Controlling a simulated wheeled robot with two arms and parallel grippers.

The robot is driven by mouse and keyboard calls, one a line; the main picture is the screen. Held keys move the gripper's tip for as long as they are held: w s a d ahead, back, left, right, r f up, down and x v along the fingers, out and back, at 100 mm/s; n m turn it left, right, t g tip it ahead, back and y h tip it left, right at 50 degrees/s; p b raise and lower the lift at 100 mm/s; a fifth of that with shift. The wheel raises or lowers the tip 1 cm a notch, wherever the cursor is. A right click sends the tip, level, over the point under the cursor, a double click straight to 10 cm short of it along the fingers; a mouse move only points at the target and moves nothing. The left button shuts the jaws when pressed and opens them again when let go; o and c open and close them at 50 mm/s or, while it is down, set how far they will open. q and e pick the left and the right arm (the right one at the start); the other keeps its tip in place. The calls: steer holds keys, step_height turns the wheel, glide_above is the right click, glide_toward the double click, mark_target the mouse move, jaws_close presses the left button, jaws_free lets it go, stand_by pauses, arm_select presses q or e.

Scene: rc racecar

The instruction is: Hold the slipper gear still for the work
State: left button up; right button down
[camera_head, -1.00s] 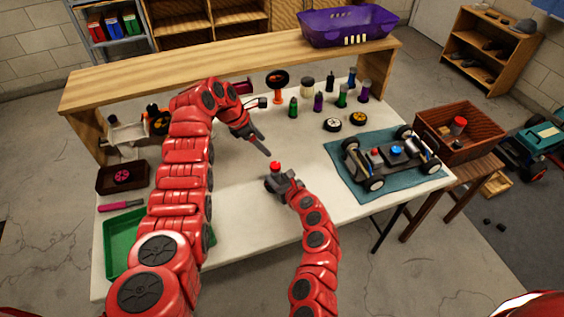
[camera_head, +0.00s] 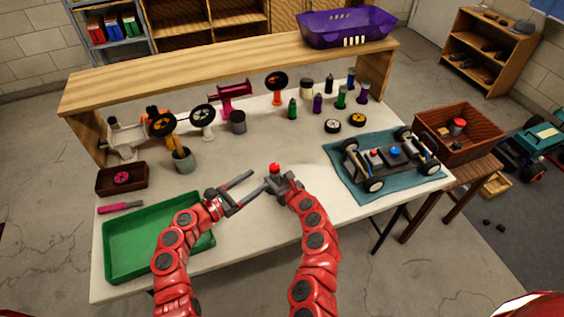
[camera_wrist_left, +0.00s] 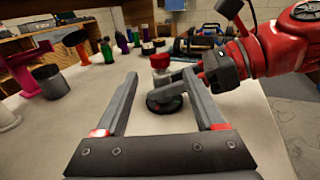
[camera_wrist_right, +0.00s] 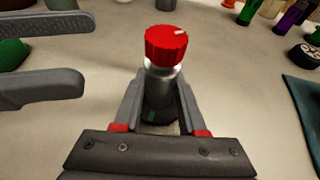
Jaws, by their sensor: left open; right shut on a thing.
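A silver cylinder with a red ribbed knob (camera_wrist_right: 166,48) stands upright on the white table, with a white mark on the knob. The knob also shows in the head view (camera_head: 275,168). My right gripper (camera_wrist_right: 157,92) is shut on the cylinder below the knob. The left wrist view shows a dark round disc (camera_wrist_left: 164,103) low on this piece; I cannot tell if it is the slipper gear. My left gripper (camera_head: 258,180) is open and empty, just left of the piece, its fingers pointing toward it without touching. A pink wheel-like part (camera_head: 122,177) lies in a dark tray.
A green tray (camera_head: 125,272) is at the front left, by a pink-handled tool (camera_head: 120,207). The car chassis (camera_head: 390,158) sits on a teal mat (camera_head: 345,188) at right. Bottles and wheels stand toward the back. The table around my grippers is clear.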

mark_target(278, 165)
arm_select(q)
steer(key=x, duration=1.1)
steer(key=shift+w+d, duration=0.25)
steer(key=shift+d, duration=0.05)
steer(key=shift+c, duration=0.2)
jaws_close()
